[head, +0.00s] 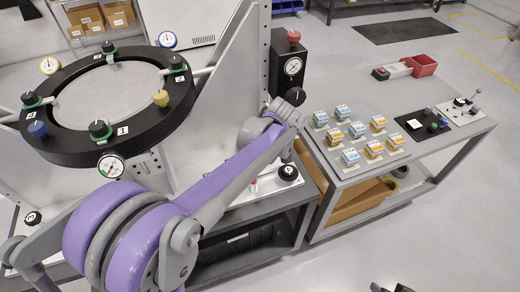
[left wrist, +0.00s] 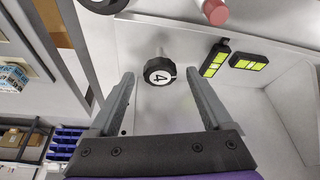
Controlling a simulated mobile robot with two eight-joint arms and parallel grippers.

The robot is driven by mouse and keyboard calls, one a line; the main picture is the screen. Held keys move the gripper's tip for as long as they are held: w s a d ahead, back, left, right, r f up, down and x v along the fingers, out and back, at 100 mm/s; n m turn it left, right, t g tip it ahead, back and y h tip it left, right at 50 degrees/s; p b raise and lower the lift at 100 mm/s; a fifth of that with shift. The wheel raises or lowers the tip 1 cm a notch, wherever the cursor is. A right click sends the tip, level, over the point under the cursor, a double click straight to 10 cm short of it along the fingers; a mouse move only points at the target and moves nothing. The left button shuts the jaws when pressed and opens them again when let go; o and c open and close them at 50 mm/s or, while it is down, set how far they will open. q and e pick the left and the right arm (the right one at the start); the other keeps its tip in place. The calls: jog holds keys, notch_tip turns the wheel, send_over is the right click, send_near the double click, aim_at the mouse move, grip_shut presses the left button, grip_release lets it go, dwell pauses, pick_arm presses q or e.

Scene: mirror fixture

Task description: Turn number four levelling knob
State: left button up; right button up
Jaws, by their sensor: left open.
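The number four knob (left wrist: 160,72) is black with a white face and a sideways "4". It sits on a short pale stem in the left wrist view. My left gripper (left wrist: 160,76) is open, with one finger on each side of the knob and a visible gap on both sides. In the head view my left arm hides that gripper. A black knob with a white face (head: 288,172) stands right of my arm there; its number is too small to read. Dark tips (head: 392,288) at the bottom edge may be my right gripper, mostly cut off.
A black ring (head: 50,150) with several knobs and dial gauges stands at the left. A red-capped part (left wrist: 215,12) and a black part lie close above the knob in the wrist view. A grey table (head: 340,225) with small boxes stands right.

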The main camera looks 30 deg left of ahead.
pick_arm(q)
jog(key=v, duration=1)
jog(key=shift+r+p, duration=0.2)
jog(key=shift+p, duration=0.15)
jog(key=shift+s+d, duration=0.1)
jog(key=shift+d, duration=0.05)
